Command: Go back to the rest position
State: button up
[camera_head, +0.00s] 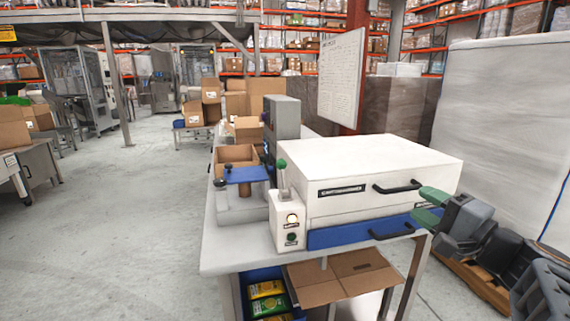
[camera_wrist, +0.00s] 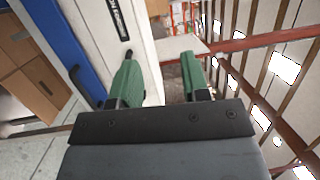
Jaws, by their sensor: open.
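My gripper (camera_head: 432,206) has two green fingers and is at the right of the head view, beside the right end of a white and blue machine. In the wrist view my gripper (camera_wrist: 160,85) is open, with a clear gap and nothing between the fingers. The machine (camera_head: 380,160) has a white upper body, a blue lower drawer (camera_head: 340,236) and black handles. It stands on a light-topped table (camera_head: 225,258). The machine also shows in the wrist view (camera_wrist: 95,25), close to the left finger. I cannot tell whether they touch.
Flattened cardboard (camera_head: 345,275) and yellow and green packs (camera_head: 268,298) sit below the tabletop. A wrapped pallet load (camera_head: 500,110) stands at the right. The floor (camera_head: 110,220) at left is clear.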

jog(key=s+a+f+n+g+h+p, duration=0.1)
jog(key=s+a+f+n+g+p, duration=0.15)
jog(key=a+g, duration=0.3)
jog(key=s+a+f+n+g+p, duration=0.1)
jog(key=a+f+n+g+p, duration=0.1)
jog(key=a+f+g+p, duration=0.3)
jog(key=s+f+n+g+h+p, duration=0.1)
jog(key=s+n+g+h+p, duration=0.2)
jog(key=s+n+h+p, duration=0.3)
jog(key=shift+s+a+f+n+h+p, duration=0.2)
jog(key=shift+s+f+n+h+p, duration=0.2)
jog(key=shift+n+h, duration=0.5)
